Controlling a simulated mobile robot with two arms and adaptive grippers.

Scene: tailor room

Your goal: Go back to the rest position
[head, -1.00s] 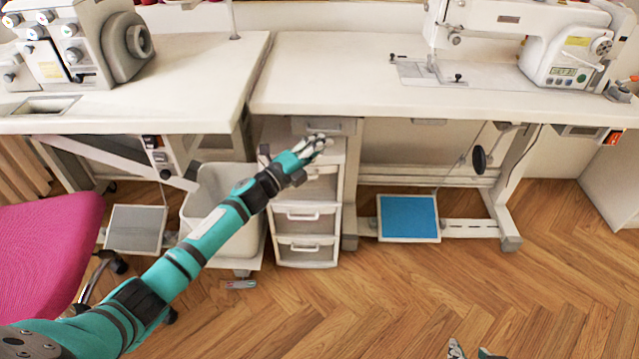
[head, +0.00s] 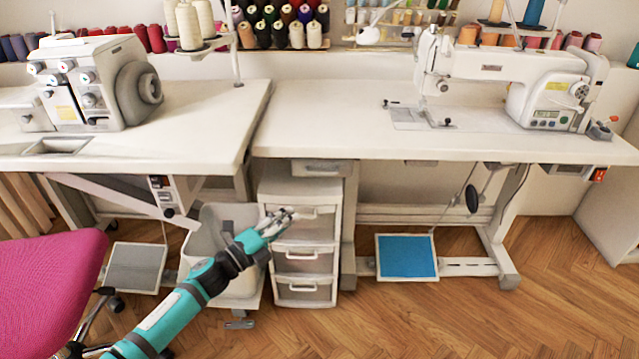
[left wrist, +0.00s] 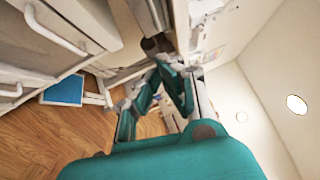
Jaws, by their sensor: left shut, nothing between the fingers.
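My left gripper (head: 284,217) is shut and empty in the head view. It appears in front of the upper drawers of the white drawer unit (head: 305,258), below the table edge; I cannot tell if it touches them. My left arm comes in from the bottom left. In the left wrist view my left gripper (left wrist: 160,75) shows in the middle, with drawer fronts (left wrist: 50,45) at the left. My right gripper is not in the head view now.
White tables (head: 330,140) carry an overlocker (head: 85,85) and a sewing machine (head: 500,75). A pink chair (head: 45,285) stands at lower left, and a bin (head: 205,240) beside the drawer unit. A blue pedal (head: 407,256) lies under the right table. The wood floor at lower right is clear.

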